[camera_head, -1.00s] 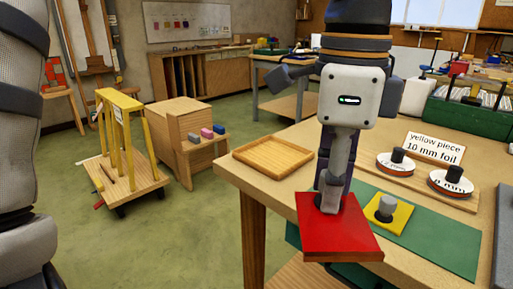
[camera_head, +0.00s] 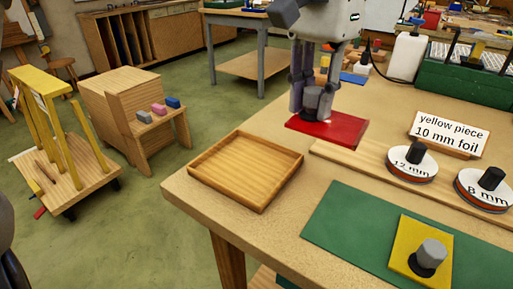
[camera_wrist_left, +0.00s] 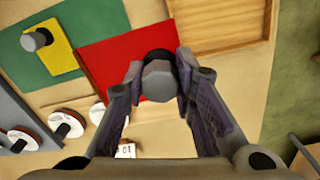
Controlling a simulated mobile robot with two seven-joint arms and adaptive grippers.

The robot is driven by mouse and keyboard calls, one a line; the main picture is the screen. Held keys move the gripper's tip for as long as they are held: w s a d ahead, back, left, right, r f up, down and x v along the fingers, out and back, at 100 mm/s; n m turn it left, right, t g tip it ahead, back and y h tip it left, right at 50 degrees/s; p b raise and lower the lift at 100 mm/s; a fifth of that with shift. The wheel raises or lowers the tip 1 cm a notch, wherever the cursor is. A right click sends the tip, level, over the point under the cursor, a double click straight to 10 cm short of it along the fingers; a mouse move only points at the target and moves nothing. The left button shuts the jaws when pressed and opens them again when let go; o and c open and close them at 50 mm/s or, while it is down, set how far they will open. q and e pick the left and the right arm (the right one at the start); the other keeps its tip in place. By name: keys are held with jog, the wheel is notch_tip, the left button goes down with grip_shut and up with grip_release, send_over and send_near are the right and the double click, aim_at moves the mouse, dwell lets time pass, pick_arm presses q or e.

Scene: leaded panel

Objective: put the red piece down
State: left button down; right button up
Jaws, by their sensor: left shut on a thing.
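The red piece (camera_head: 345,128) is a flat square plate with a grey knob (camera_wrist_left: 158,78). My left gripper (camera_head: 314,98) is shut on that knob, with the plate level beneath the fingers. In the head view the plate appears beyond the wooden tray (camera_head: 205,187), near the far left end of the wooden strip (camera_head: 345,158). I cannot tell whether the plate touches the table. In the left wrist view the red piece (camera_wrist_left: 108,62) lies between the tray (camera_wrist_left: 182,12) and the yellow piece (camera_wrist_left: 66,58). My right gripper is not in view.
The yellow piece (camera_head: 408,232) sits on a green mat (camera_head: 335,222). Two weights (camera_head: 410,172) marked 12 mm and 8 mm stand on the strip beside a sign (camera_head: 450,132) reading "yellow piece 10 mm foil". The tray is empty. A white bottle (camera_head: 407,58) stands behind.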

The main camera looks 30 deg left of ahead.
pick_arm(q)
jog(key=a+f, duration=0.3)
jog(key=a, duration=0.1)
jog(key=s+a+f, duration=0.1)
jog(key=a+f, duration=0.2)
jog(key=a, duration=0.2)
jog(key=a+f, duration=0.3)
jog(key=a, duration=0.1)
jog(key=shift+s+a+f, duration=0.15)
jog(key=shift+s, duration=0.05)
jog(key=f, duration=0.3)
jog(key=shift+a, duration=0.2)
jog(key=shift+f, duration=0.15)
jog(key=c, duration=1.7)
grip_release()
jog(key=shift+f, duration=0.15)
jog(key=o, duration=0.4)
